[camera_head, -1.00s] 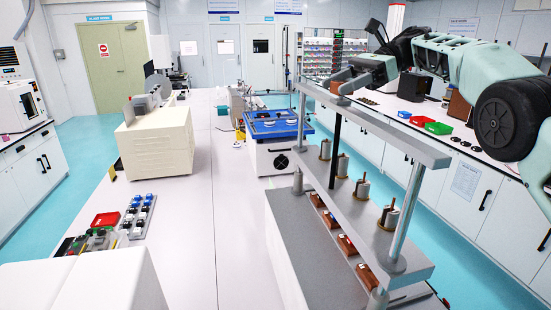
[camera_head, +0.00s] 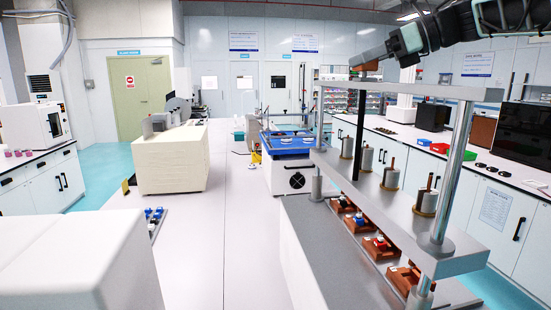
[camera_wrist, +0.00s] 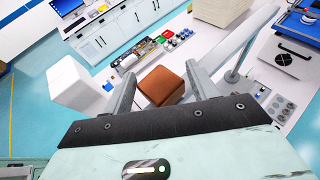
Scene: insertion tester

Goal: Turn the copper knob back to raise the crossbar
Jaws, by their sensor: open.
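The copper knob (camera_wrist: 161,86) shows as a brown block between the two grey fingers of my gripper (camera_wrist: 160,72) in the wrist view. A gap shows on the finger sides, so the gripper looks open around it, not clamped. In the head view, my gripper (camera_head: 368,60) is at the top of the tester, over the far part of the upper beam (camera_head: 430,92); the knob shows there only as a small brown patch (camera_head: 372,66). The grey crossbar (camera_head: 400,203) carries several metal cylinders and sits above a row of copper-brown fixtures (camera_head: 378,247).
Steel posts (camera_head: 458,160) join crossbar and upper beam. A blue-topped machine (camera_head: 290,144) and a cream box (camera_head: 172,162) stand on the white bench to the left. A side counter with red, green and blue bins (camera_head: 439,148) runs along the right.

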